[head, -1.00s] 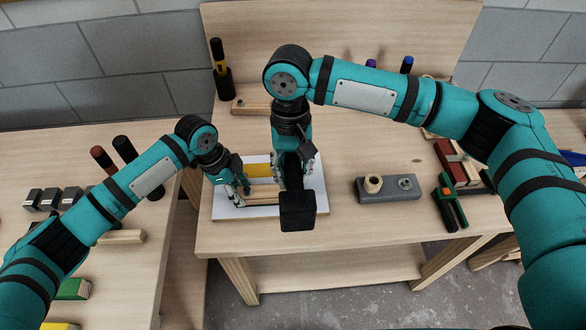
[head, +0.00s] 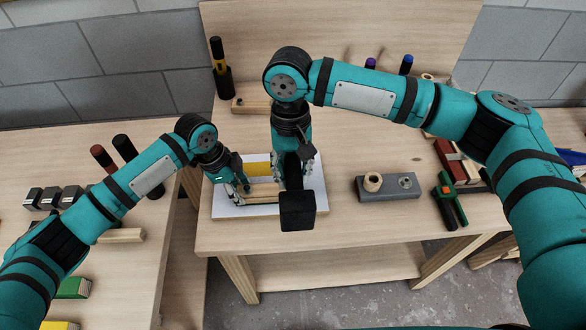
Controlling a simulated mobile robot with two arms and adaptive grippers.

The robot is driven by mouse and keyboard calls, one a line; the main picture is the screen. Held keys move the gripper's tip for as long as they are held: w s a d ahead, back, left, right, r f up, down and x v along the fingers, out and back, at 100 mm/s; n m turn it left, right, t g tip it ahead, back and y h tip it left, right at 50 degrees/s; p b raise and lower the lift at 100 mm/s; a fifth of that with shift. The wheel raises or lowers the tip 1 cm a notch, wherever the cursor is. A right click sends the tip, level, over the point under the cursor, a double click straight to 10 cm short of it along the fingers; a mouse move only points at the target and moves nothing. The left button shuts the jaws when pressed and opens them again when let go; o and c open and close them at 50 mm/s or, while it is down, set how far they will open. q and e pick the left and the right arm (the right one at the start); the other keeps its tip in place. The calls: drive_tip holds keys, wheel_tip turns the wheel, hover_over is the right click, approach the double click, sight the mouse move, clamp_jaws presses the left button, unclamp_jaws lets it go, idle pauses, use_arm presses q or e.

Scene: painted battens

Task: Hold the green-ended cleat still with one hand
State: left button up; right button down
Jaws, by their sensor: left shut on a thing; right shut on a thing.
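A pale wooden cleat (head: 263,191) lies on a white board (head: 262,211) on the bench. My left gripper (head: 243,187) is low over the board's left side and shut at the cleat's left end. I cannot make out a green end, as the gripper covers that part. My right gripper (head: 292,178) points down over the board's right side. It is shut on a dark tool with a square black end (head: 297,211). This tool and the gripper hide the right part of the board. A yellow patch (head: 258,169) shows behind the cleat.
A black holder with a yellow-and-black tool (head: 222,82) is at the back. Green-ended (head: 74,288) and yellow-ended pieces lie on the left table. A gap separates the tables.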

drive_tip(key=shift+r, duration=2.55)
use_arm(q)
drive_tip(key=o, duration=1.3)
drive_tip(key=shift+c, duration=0.2)
drive_tip(key=v, duration=1.2)
